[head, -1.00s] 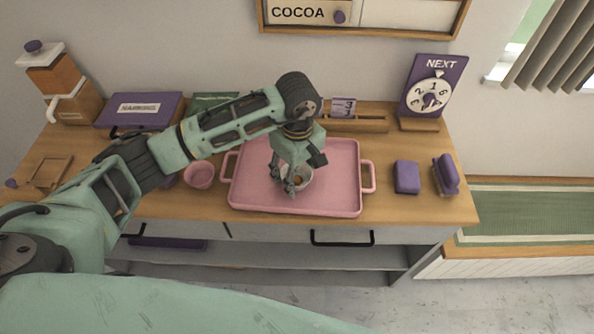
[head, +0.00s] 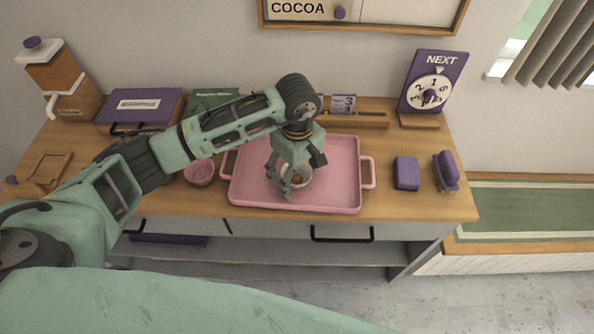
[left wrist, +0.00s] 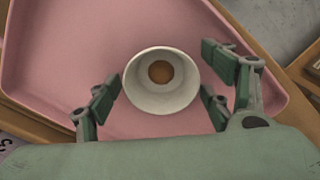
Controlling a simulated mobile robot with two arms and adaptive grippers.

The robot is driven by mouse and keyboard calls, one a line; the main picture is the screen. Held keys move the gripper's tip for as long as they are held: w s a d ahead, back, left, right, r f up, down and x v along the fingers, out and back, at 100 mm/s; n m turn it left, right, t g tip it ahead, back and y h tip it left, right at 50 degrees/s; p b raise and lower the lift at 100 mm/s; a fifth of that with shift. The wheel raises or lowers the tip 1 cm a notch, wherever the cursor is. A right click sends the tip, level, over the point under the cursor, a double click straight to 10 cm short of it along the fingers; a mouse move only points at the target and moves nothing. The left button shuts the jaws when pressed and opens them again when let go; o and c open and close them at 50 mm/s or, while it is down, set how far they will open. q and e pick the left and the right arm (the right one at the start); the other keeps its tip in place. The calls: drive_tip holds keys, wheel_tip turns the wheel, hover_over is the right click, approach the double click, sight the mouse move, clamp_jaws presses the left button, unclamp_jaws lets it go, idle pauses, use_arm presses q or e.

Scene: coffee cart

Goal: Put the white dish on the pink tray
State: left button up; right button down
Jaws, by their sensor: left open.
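The white dish (head: 299,179) is on the pink tray (head: 335,190), partly hidden by my left gripper (head: 291,187) in the head view. In the left wrist view the dish (left wrist: 150,90) is a round white bowl with a brown spot at the middle of its bottom, and pink tray surface (left wrist: 60,70) lies around it. My left gripper (left wrist: 163,97) is open, with its fingers on either side of the dish. A gap shows by the left finger; I cannot tell whether the right fingers touch the dish. My right gripper is not in view.
A pink bowl (head: 199,173) stands left of the tray. A purple block (head: 406,174) and a purple-handled item (head: 445,172) are to its right. A card holder and a NEXT dial sign (head: 431,88) stand behind. The tray's right half is clear.

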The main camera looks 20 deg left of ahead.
sight(297, 179)
use_arm(q)
drive_tip(key=shift+r, duration=0.1)
drive_tip(key=shift+r, duration=0.2)
wheel_tip(297, 179, up, 12)
drive_tip(key=b, duration=0.3)
drive_tip(key=shift+f, duration=0.15)
idle(1.0)
